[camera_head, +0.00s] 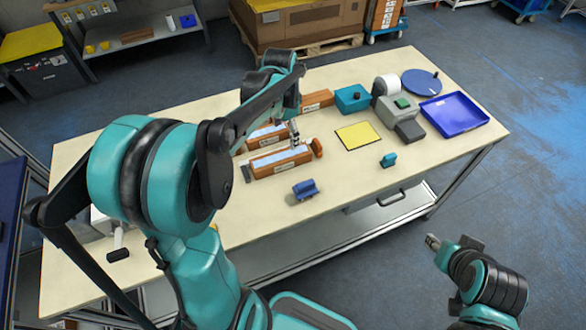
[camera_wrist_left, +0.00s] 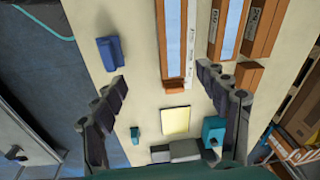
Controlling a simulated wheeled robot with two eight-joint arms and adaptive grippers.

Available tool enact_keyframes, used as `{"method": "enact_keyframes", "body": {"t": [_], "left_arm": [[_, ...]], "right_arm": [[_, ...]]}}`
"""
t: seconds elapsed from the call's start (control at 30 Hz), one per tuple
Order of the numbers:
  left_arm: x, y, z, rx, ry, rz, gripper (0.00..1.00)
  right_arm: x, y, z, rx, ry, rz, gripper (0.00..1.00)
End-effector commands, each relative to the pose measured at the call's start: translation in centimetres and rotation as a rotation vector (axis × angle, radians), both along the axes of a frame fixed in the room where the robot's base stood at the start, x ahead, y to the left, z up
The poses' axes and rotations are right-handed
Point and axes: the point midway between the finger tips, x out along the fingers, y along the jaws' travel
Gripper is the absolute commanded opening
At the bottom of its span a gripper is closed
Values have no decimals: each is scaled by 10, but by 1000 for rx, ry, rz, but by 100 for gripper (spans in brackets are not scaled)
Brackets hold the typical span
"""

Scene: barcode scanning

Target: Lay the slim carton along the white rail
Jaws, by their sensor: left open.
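Two long brown pieces with pale blue tops and white labels lie side by side on the table: a near one (camera_head: 285,165) and a far one, partly behind my left arm. In the left wrist view the near piece (camera_wrist_left: 174,82) and far piece (camera_wrist_left: 217,45) run away from the gripper. I cannot tell which is the slim carton, nor clearly make out the white rail. My left gripper (camera_head: 295,135) hangs over them; in the wrist view its fingers (camera_wrist_left: 162,77) are spread, nothing held. My right gripper (camera_head: 436,242) is off the table at lower right; its jaws are unclear.
A blue block (camera_head: 305,189) stands nearer the front edge. A yellow sheet (camera_head: 358,135), small teal item (camera_head: 388,160), teal box (camera_head: 352,98), grey device (camera_head: 399,112), blue tray (camera_head: 455,114) and round blue disc (camera_head: 421,82) are to the right. The front-right tabletop is bare.

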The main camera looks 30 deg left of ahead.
Motion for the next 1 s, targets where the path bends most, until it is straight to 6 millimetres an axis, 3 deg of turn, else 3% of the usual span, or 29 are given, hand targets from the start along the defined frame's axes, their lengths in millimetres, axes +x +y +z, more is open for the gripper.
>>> {"method": "enact_keyframes", "body": {"t": [0.1,0.2,0.5,0.7,1.0], "left_arm": [[-36,-33,25,-5,-103,105,73],[-65,-56,37,-28,-195,201,73],[-140,-104,35,-163,-428,447,73],[-158,-115,26,-226,-491,521,73],[-160,-116,25,-234,-498,531,73]], "right_arm": [[0,0,0,0,0,0,40],[0,0,0,0,0,0,40],[0,0,0,0,0,0,40],[0,0,0,0,0,0,40],[0,0,0,0,0,0,40]]}}
